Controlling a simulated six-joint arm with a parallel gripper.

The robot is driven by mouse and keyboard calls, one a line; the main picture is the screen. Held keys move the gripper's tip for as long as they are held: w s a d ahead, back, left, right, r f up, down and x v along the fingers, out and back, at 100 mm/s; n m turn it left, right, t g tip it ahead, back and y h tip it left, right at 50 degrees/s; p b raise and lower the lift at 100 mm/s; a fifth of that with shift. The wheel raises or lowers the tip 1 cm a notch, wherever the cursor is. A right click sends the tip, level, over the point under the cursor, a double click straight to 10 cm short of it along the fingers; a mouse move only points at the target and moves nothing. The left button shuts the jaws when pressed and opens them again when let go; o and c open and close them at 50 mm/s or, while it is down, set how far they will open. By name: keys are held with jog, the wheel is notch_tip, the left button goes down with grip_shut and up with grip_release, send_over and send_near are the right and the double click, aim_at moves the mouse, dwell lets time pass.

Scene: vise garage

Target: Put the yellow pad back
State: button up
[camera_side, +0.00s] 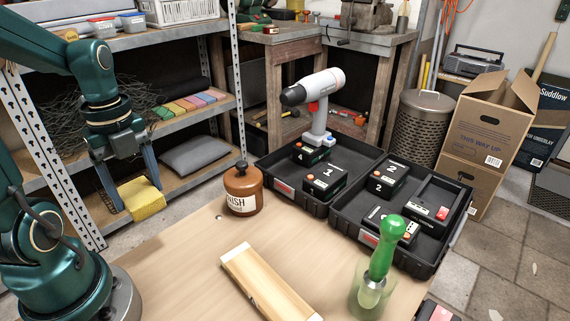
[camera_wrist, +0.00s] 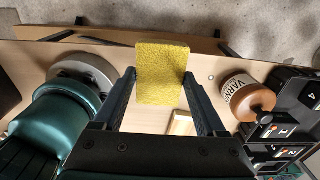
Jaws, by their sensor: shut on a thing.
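The yellow pad (camera_side: 142,199) is a rough sponge-like block. My gripper (camera_side: 138,196) is shut on it, with one finger at each side. The pad hangs in the air near the left edge of the workbench, in front of the shelving. In the wrist view the yellow pad (camera_wrist: 161,76) sits between the two fingertips of my gripper (camera_wrist: 160,80).
A brown bottle (camera_side: 242,190), a wooden block (camera_side: 265,283) and a green-handled brush in a glass (camera_side: 380,265) stand on the workbench (camera_side: 190,260). Black trays (camera_side: 345,222) hold batteries and a drill. A grey cushion (camera_side: 195,155) lies on the lower shelf.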

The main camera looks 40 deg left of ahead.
jog(key=w+d+f, duration=0.1)
jog(key=d, duration=0.1)
jog(key=w+d+f, duration=0.3)
jog(key=shift+w+d+f, duration=0.25)
jog(key=shift+w+d, duration=0.1)
jog(key=shift+d, duration=0.05)
jog(key=shift+f, duration=2)
jog(key=shift+f, duration=0.1)
jog(key=o, duration=1.1)
jog(key=shift+o, duration=0.2)
notch_tip(320, 180, up, 12)
jog(key=s+d+r+n+t, duration=0.2)
jog(key=s+d+n+t, duration=0.2)
jog(key=n, duration=1.4)
jog(key=d+t, duration=0.1)
jog(key=d, duration=0.2)
jog(key=shift+r+t, duration=0.3)
